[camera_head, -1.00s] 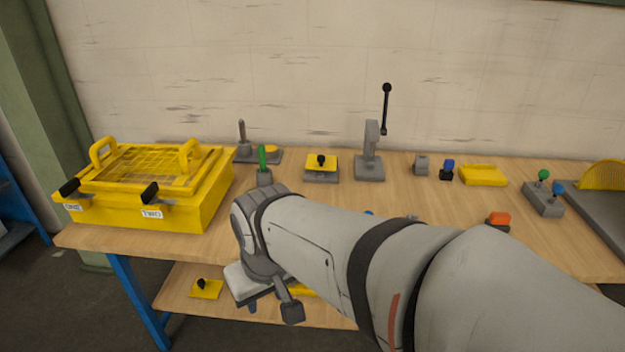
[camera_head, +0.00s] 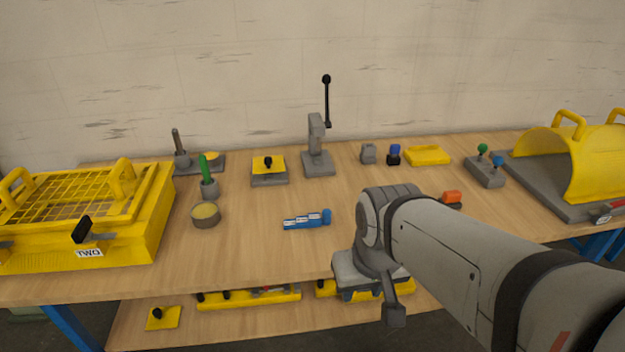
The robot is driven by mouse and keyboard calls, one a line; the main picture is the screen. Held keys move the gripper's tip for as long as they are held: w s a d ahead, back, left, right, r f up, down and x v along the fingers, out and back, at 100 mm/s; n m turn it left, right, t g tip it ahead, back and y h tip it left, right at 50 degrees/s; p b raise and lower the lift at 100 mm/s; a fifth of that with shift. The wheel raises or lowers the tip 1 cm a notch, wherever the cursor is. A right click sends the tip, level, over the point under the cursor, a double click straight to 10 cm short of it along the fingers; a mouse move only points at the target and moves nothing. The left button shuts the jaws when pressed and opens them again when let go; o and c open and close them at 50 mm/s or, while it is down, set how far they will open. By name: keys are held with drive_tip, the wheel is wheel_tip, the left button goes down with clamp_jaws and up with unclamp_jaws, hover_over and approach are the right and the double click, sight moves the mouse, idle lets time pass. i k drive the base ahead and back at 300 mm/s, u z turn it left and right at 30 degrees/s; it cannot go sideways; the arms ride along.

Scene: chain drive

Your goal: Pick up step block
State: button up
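No block in view shows clear steps, so I cannot tell for sure which thing is the step block. A small grey block (camera_head: 368,153) stands upright near the back of the bench, right of the lever press, and may be it. My gripper (camera_head: 374,292) hangs at the bench's front edge, well in front of that block and apart from it. It points down and away, and its fingers are not clearly seen. I see nothing held in it.
The lever press (camera_head: 318,150), a black-and-blue piece (camera_head: 393,154) and a yellow tray (camera_head: 428,155) stand near the grey block. A blue tool (camera_head: 307,219) lies mid-bench. An orange-topped piece (camera_head: 452,198) is partly behind my arm. The bench centre (camera_head: 260,250) is mostly clear.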

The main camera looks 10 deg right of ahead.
sight(314, 220)
drive_tip(key=u, duration=0.05)
drive_tip(key=i, duration=1)
drive_tip(key=z, duration=0.05)
